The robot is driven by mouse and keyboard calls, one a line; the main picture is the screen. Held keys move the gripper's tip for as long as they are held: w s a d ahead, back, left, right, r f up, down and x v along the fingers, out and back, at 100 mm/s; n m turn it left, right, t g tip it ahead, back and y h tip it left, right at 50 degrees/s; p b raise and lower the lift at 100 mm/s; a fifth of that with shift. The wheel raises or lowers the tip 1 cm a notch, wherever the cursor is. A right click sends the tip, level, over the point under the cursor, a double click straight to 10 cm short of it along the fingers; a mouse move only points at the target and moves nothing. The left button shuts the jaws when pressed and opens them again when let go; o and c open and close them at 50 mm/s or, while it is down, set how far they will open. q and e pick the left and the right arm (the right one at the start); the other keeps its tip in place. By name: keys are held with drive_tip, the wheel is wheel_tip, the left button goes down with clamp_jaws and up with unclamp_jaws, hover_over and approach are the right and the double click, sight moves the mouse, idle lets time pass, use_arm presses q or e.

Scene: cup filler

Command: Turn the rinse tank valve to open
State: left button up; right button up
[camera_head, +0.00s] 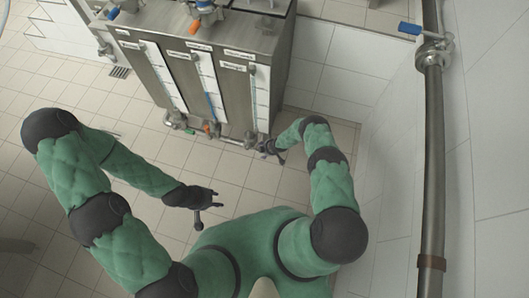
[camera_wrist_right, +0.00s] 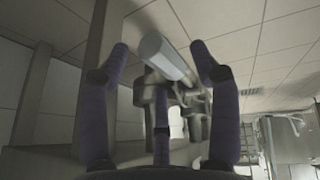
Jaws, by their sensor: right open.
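A steel tank unit (camera_head: 215,85) with three level gauges stands at the top of the head view, with valves along its bottom front. Its labels are too small to read. My right gripper (camera_head: 268,148) is at the rightmost lower valve (camera_head: 250,139), whose handle I cannot make out there. In the right wrist view, a pale grey faceted handle (camera_wrist_right: 165,56) on a metal valve body lies between the spread fingers of my right gripper (camera_wrist_right: 159,58). I cannot tell whether they touch it. My left gripper (camera_head: 210,199) is open and empty above the floor.
Two other lower valves have green (camera_head: 190,131) and orange (camera_head: 207,127) handles. An upright steel pipe (camera_head: 432,160) with a blue-handled valve (camera_head: 410,28) runs along the right wall.

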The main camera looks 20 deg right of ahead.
drive_tip(key=shift+w+f, duration=0.15)
drive_tip(key=shift+f, duration=0.15)
drive_tip(key=shift+a, duration=0.1)
